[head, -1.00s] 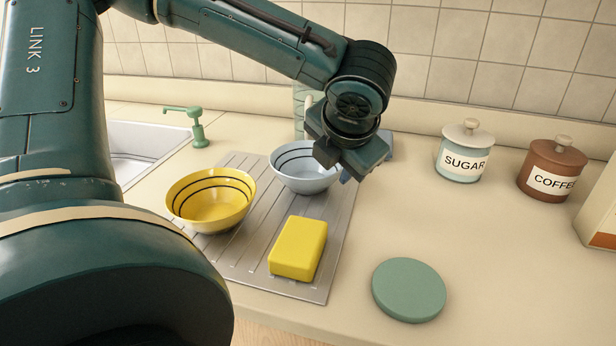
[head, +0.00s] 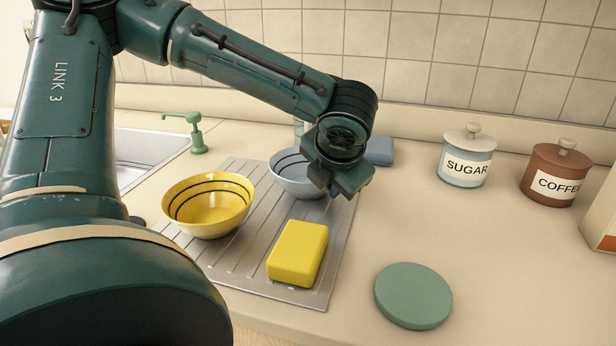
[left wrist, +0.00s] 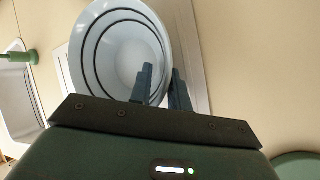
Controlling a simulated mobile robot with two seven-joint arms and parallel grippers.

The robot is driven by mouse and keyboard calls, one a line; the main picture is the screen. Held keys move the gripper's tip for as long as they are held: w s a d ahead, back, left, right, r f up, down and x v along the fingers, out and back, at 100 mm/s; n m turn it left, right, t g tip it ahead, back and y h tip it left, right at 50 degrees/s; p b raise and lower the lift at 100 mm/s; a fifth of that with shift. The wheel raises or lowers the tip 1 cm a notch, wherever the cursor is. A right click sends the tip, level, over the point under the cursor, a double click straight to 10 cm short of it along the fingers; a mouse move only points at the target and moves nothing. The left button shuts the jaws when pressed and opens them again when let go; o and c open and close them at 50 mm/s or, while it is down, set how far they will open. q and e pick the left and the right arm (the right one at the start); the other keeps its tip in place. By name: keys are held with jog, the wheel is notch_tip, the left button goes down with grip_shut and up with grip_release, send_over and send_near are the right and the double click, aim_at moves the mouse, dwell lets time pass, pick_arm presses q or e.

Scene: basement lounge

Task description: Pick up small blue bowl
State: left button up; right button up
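The small blue bowl (head: 287,178), pale blue with dark rings inside, sits on the back right of the grey draining rack (head: 232,262). My left gripper (head: 338,190) points down at the bowl's right side and hides part of it. In the left wrist view the bowl (left wrist: 118,50) fills the upper middle. There the two fingers (left wrist: 162,88) stand apart with a gap between them, one over the bowl's inside and one outside its right rim. I cannot see them pressing on the rim. My right gripper is not in view.
A yellow bowl (head: 208,205) and a yellow sponge (head: 297,253) are on the rack. A blue block (head: 380,151) lies behind the gripper. A green disc (head: 412,296), sugar jar (head: 466,158) and coffee jar (head: 553,174) stand right. A soap pump (head: 197,135) is by the sink.

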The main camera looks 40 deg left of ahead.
pick_arm(q)
grip_shut()
jog(key=shift+r, duration=0.1)
